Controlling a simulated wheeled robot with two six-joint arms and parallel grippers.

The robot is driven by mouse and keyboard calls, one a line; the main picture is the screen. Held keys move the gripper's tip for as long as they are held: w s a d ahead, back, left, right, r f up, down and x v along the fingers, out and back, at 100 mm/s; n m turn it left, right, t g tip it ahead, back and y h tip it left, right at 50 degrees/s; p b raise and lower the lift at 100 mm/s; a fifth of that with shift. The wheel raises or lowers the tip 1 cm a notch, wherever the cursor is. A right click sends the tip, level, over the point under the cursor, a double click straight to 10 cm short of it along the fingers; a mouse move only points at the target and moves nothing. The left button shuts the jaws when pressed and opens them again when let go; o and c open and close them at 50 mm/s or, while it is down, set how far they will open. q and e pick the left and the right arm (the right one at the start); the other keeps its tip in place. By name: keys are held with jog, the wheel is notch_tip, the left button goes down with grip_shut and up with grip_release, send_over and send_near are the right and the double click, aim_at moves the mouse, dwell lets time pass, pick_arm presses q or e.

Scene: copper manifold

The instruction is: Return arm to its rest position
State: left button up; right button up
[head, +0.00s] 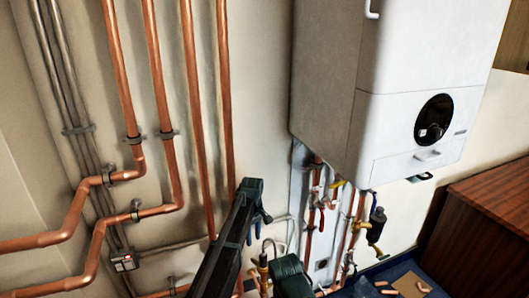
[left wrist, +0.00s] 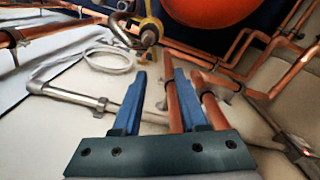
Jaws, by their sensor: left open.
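My left arm rises from the bottom of the head view, and its left gripper (head: 263,214) is in front of the pipework left of the boiler. In the left wrist view the two blue fingers of the left gripper (left wrist: 161,75) are apart with nothing held. A copper pipe (left wrist: 172,108) shows behind the gap, close to the right-hand finger; whether it touches is not clear. A dark green block at the bottom edge of the head view looks like part of my right arm; its fingers cannot be made out.
A white boiler (head: 410,110) hangs on the wall, with valves and pipes below it. Copper pipes (head: 160,80) run down the wall at left. A wooden cabinet (head: 485,220) stands at right. A blue tray (head: 410,270) with copper pieces lies at the lower right.

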pick_arm(q)
jog(key=s+r+m+p, duration=0.2)
jog(key=s+m, duration=0.4)
jog(key=s, duration=1)
jog(key=s+a+r+m+y+p, duration=0.1)
jog(key=s+m, duration=0.6)
jog(key=s, duration=1)
notch_tip(320, 180, up, 2)
jog(key=shift+a+r+p, duration=0.1)
jog(key=shift+a+p, duration=0.1)
jog(key=shift+p, duration=0.65)
